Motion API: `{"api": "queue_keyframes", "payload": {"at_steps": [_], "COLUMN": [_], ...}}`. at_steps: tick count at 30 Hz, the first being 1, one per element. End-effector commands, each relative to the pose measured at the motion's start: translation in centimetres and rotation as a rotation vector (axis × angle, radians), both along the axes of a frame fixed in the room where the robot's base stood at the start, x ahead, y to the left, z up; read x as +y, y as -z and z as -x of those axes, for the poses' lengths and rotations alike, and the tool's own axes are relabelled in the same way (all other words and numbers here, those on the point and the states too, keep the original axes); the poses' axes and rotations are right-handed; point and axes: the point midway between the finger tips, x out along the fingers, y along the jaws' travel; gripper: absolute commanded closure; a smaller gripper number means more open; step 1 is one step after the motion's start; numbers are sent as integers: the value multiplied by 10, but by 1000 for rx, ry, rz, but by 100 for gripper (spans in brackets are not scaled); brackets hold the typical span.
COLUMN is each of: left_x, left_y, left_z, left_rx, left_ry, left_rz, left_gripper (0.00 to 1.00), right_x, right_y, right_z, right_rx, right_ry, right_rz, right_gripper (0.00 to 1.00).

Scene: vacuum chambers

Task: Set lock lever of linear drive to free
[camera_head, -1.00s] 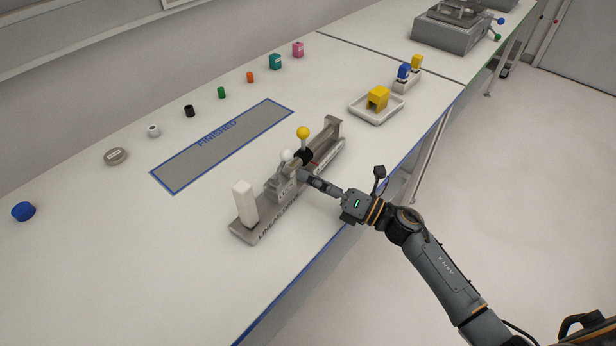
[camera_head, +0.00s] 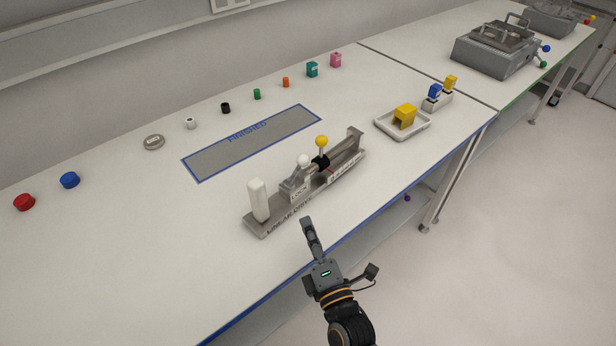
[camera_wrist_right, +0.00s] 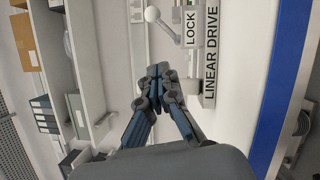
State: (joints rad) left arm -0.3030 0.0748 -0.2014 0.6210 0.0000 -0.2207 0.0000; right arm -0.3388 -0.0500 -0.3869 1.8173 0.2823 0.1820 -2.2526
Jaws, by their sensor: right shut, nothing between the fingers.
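The linear drive (camera_head: 283,222) is a long grey metal base near the table's front edge, with its name printed along the front. On it is a lock lever with a white ball knob (camera_head: 303,160), above a block bearing a LOCK label (camera_head: 300,193). The knob also shows at the top of the right wrist view (camera_wrist_right: 152,14), beside the LOCK label (camera_wrist_right: 190,28). My right gripper (camera_head: 307,222) is shut and empty, in front of the drive and apart from the lever. Its closed fingertips also show in the wrist view (camera_wrist_right: 158,70). My left gripper is not in view.
The drive also carries a white upright block (camera_head: 258,200), a yellow ball knob (camera_head: 321,141) and an end post (camera_head: 355,140). A tray (camera_head: 427,127) with a yellow part stands to the right. The FINISHED mat (camera_head: 215,165) lies behind, with several small items beyond.

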Motion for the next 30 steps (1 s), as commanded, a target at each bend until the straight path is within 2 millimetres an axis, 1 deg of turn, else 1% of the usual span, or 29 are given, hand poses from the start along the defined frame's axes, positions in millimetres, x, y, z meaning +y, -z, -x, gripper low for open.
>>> {"api": "queue_keyframes", "payload": {"at_steps": [5,12,16,18,24,30], "left_x": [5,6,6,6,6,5], "left_y": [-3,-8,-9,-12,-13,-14], "left_z": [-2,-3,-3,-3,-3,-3], "left_rx": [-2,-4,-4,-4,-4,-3], "left_ry": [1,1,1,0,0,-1], "left_rz": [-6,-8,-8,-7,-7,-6], "left_gripper": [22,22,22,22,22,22], "right_x": [6,21,28,20,10,7], "right_y": [-5,-11,-13,-16,-20,-21], "right_z": [-22,-71,-96,-106,-123,-128], "right_rx": [-4,-4,-3,-4,-3,-2], "right_ry": [0,-1,0,0,0,1], "right_rz": [0,-1,1,4,2,1], "right_gripper": [100,100,100,100,100,100]}}
